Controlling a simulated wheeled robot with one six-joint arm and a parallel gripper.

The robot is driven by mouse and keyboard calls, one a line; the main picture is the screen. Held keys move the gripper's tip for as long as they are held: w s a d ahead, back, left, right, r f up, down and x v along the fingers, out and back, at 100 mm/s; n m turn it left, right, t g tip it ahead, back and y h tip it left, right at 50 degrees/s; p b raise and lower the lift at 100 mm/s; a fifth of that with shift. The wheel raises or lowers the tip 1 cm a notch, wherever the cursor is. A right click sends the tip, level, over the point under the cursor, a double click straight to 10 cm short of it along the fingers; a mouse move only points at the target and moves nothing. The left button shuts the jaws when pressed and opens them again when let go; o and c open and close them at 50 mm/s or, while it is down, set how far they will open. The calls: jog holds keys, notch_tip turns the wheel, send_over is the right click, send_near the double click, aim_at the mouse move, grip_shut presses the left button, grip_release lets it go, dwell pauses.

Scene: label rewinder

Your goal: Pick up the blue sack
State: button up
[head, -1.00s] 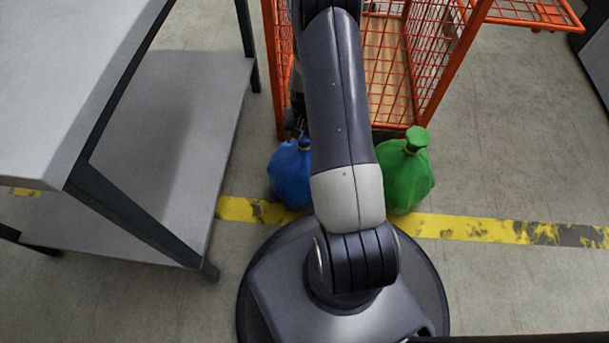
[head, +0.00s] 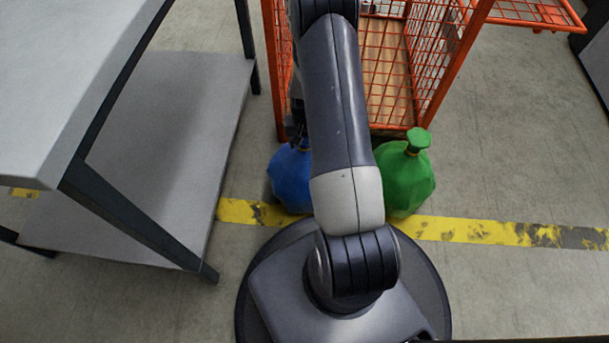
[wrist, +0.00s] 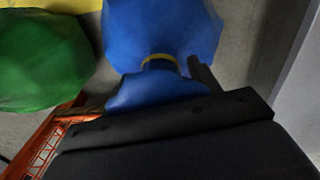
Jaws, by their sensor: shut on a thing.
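The blue sack (head: 290,178) stands on the floor just in front of the orange wire cage, partly hidden behind my arm in the head view. In the wrist view the blue sack (wrist: 165,32) fills the upper middle, with a yellow tie around its neck. My gripper (wrist: 150,85) is shut on the neck of the sack near the tie. One dark finger shows to the right of the neck; the other is hard to make out. In the head view my gripper (head: 298,135) is mostly hidden by my arm.
A green sack (head: 405,178) stands to the right of the blue one. The orange cage (head: 428,75) is behind both. A grey table with a lower shelf (head: 165,140) is at left. A yellow floor line (head: 470,229) runs across; floor at right is clear.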

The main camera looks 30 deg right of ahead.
grip_shut()
jog(key=shift+r, duration=0.15)
